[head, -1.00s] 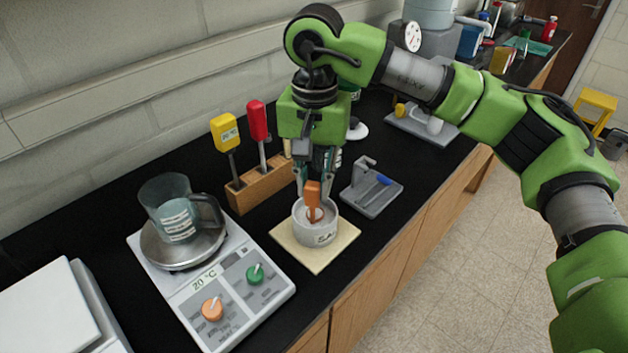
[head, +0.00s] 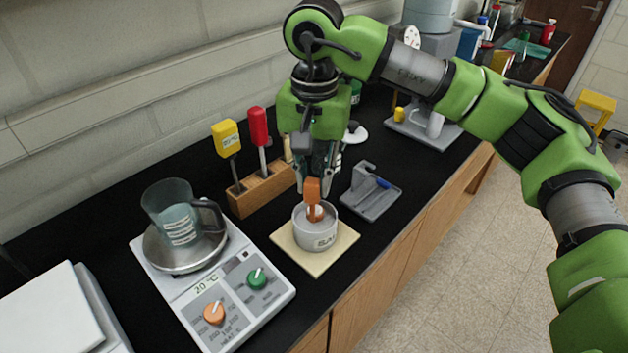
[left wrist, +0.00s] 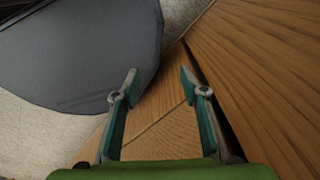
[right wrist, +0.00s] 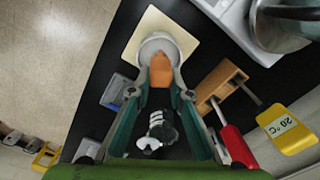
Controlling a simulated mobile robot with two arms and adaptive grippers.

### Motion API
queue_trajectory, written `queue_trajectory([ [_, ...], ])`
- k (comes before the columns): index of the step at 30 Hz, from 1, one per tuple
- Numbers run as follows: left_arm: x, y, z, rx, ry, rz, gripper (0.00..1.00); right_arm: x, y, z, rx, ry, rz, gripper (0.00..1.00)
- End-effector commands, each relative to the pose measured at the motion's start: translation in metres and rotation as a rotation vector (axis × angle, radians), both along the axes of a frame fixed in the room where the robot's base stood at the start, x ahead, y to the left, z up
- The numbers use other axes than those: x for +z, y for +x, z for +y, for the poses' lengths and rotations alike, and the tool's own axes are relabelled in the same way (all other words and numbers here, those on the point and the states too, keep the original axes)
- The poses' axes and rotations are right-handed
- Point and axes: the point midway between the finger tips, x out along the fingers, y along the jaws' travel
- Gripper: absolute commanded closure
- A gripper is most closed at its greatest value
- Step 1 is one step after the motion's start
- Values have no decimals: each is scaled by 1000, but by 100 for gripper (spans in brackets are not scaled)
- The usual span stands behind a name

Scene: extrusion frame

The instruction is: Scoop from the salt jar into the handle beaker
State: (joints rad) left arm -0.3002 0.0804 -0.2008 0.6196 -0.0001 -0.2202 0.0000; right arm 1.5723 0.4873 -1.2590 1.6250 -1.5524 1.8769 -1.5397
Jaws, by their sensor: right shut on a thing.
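The salt jar (head: 318,233), a round grey-white pot with a partly visible label, stands on a beige square board. My right gripper (head: 314,180) is above it, pointing down, shut on the orange handle of a scoop (head: 312,192). The scoop's lower end is within the jar's opening; its tip is hidden. The right wrist view shows the orange handle (right wrist: 161,70) between the fingertips over the jar (right wrist: 150,45). The handle beaker (head: 180,222), clear with a dark handle and liquid, stands on the hotplate at left. My left gripper (left wrist: 158,85) is open and empty.
The hotplate (head: 265,305) has green and orange knobs. A wooden rack (head: 262,188) with yellow and red-topped tools stands behind the jar. A grey tray (head: 372,198) with a blue item lies to the right. Black bench is clear between the jar and hotplate.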

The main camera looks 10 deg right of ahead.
Motion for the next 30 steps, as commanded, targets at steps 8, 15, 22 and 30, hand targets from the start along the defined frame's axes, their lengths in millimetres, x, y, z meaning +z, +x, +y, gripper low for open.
queue_trajectory([
  [8, 12, 0, 0, 1, 0, 0, 60, 21, 0, 0, -1, -1, 0, 100],
  [15, 21, 0, 0, 1, 0, -1, 60, 36, 0, 0, -1, 0, 0, 100],
  [22, 30, 0, 0, 1, 1, -1, 60, 51, 0, 0, 0, 1, 0, 100],
  [30, 41, 0, 0, 2, 0, -1, 60, 69, 0, 0, 0, 0, 0, 100],
])
